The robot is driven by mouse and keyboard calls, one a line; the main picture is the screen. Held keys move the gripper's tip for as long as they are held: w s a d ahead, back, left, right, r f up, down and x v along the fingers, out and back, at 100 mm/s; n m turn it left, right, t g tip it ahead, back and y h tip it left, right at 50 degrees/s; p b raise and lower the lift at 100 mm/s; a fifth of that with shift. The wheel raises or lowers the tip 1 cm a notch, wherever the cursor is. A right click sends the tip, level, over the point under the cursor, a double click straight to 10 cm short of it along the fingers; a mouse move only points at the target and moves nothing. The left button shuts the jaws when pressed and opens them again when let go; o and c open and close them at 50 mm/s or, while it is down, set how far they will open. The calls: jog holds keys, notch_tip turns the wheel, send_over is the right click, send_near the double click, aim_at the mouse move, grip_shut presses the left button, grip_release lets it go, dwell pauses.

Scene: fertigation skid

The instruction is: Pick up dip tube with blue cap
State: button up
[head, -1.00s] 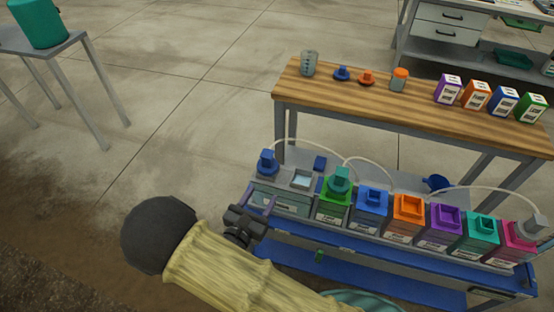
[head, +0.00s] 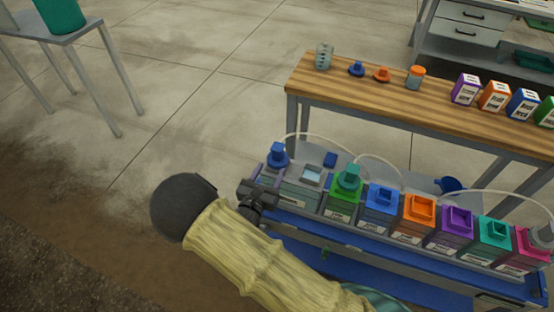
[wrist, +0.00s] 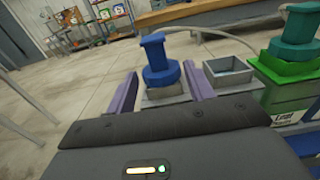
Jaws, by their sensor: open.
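The dip tube with blue cap (head: 277,154) stands upright at the left end of the row of containers on the skid. In the wrist view its blue cap (wrist: 157,62) sits on a grey holder, with a pale hose running off to the right. My gripper (wrist: 162,88) is open, its purple fingers on either side of the cap's line of sight. The cap appears between and just beyond the fingertips; I cannot tell whether they reach around it. In the head view my gripper (head: 269,182) is just in front of the cap. The tube below the cap is hidden.
An open grey-rimmed container (head: 312,176) is right of the cap. A green container with teal cap (head: 346,188) follows, then blue (head: 381,200), orange and other coloured ones. A wooden bench (head: 440,105) stands behind. Floor to the left is clear.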

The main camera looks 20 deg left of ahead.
aim_at(277, 158)
jog(key=w, duration=0.5)
jog(key=shift+w, duration=0.3)
jog(key=shift+s+a, duration=0.15)
jog(key=shift+s, duration=0.2)
jog(key=shift+w, duration=0.15)
jog(key=w, duration=0.2)
jog(key=w+f, duration=0.1)
jog(key=w, duration=0.1)
jog(key=shift+d, duration=0.35)
jog(key=shift+w+a, duration=0.15)
jog(key=shift+w, duration=0.4)
jog(key=shift+w, duration=0.15)
